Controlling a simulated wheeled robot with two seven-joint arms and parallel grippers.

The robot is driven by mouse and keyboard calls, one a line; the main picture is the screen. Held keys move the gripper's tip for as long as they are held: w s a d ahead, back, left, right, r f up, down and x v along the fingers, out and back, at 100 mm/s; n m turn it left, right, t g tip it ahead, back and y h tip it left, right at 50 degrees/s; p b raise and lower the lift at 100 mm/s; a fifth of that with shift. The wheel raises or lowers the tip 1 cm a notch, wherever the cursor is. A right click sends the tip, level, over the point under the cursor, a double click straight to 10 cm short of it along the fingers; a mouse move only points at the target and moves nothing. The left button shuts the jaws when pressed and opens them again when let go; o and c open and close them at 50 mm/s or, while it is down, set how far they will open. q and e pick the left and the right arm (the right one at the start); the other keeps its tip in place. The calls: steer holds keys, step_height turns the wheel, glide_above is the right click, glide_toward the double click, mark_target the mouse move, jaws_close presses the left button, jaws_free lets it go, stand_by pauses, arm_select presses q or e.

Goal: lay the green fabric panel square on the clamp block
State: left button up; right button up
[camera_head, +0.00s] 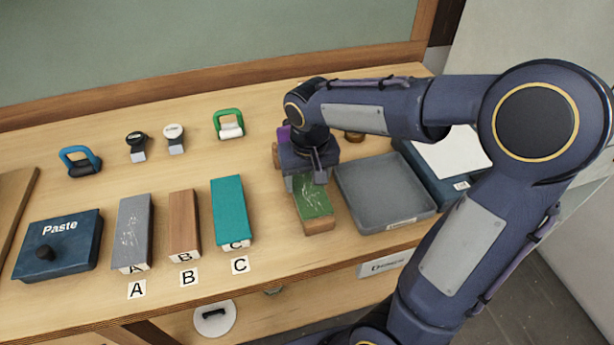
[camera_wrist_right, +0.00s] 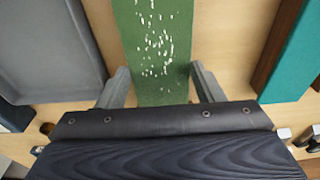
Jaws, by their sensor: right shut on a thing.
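The green fabric panel (camera_head: 314,203), speckled with white marks, lies on top of a wooden block (camera_head: 319,226) just left of the grey tray. I take this block to be the clamp block; no label on it is readable. The panel's near end looks roughly in line with the block; its far end is hidden under my right gripper (camera_head: 306,181). In the right wrist view the green panel (camera_wrist_right: 160,40) runs between the two fingers of my right gripper (camera_wrist_right: 158,88), one at each long side. The gripper is shut on it. My left gripper is out of view.
The grey tray (camera_head: 385,192) stands close on the right. Blocks A (camera_head: 133,230), B (camera_head: 184,220) and C (camera_head: 230,208) stand left, with the Paste box (camera_head: 62,250) beyond. A green-handled clamp (camera_head: 229,124) is behind. Table is clear between C and the panel.

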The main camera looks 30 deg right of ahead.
steer(key=o, duration=1.3)
steer(key=shift+o, duration=0.2)
step_height(320, 180, up, 8)
steer(key=p, duration=0.6)
steer(key=shift+p, duration=0.35)
steer(key=shift+s, duration=0.1)
